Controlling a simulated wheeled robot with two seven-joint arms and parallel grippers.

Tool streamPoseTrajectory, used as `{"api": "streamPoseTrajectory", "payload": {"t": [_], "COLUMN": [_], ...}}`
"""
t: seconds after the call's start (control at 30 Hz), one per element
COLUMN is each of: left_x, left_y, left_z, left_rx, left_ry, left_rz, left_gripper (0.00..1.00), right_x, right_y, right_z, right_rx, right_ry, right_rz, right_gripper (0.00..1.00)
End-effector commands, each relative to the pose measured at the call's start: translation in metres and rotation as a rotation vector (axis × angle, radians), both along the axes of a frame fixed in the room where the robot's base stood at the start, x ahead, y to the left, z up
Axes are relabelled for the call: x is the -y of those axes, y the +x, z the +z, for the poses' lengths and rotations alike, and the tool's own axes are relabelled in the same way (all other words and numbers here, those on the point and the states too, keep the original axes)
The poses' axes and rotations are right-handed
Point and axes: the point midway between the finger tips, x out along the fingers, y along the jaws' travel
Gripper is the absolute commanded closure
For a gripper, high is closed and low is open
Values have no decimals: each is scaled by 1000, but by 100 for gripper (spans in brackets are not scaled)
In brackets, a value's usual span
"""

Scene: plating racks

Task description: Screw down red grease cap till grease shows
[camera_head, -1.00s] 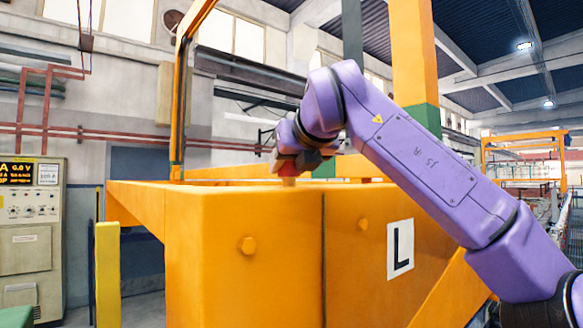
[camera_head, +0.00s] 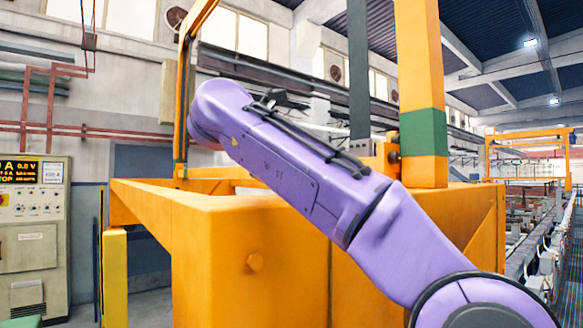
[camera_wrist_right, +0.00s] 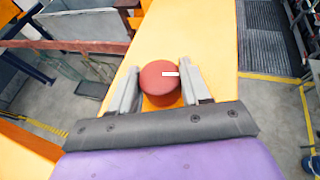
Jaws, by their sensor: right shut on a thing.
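The red grease cap (camera_wrist_right: 159,86) is round and sits on top of the orange beam (camera_wrist_right: 195,30), with a white mark on its right upper part. My right gripper (camera_wrist_right: 160,76) has one grey finger on each side of the cap and is shut on it. An orange patch shows just below the cap, between the fingers. In the head view my purple right arm reaches across to the upper left, and the cap and gripper are out of sight there. My left gripper is in neither view.
The orange frame (camera_head: 225,265) fills the middle of the head view. A yellow post (camera_head: 114,285) and a control cabinet (camera_head: 35,235) stand at left. An upright with a green band (camera_head: 422,135) rises behind my arm. The wrist view shows floor well below the beam.

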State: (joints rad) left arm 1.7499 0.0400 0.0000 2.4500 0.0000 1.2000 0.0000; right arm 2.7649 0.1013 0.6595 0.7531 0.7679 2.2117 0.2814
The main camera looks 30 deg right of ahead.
Motion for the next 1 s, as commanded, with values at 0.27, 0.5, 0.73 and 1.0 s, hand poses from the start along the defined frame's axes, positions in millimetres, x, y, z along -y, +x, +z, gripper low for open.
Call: {"api": "streamPoseTrajectory", "payload": {"t": [0.27,0.5,0.73,1.0], "left_x": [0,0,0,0], "left_y": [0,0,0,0], "left_z": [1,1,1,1], "left_rx": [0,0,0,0], "left_ry": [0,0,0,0], "left_rz": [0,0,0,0], "left_gripper": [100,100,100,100], "right_x": [1,2,2,2], "right_y": [1,1,0,1], "right_z": [-1,-1,-1,-2], "right_rx": [0,-1,-2,-4], "right_ry": [0,2,1,3], "right_rz": [-124,-170,-179,-178], "right_gripper": [84,84,84,47]}}
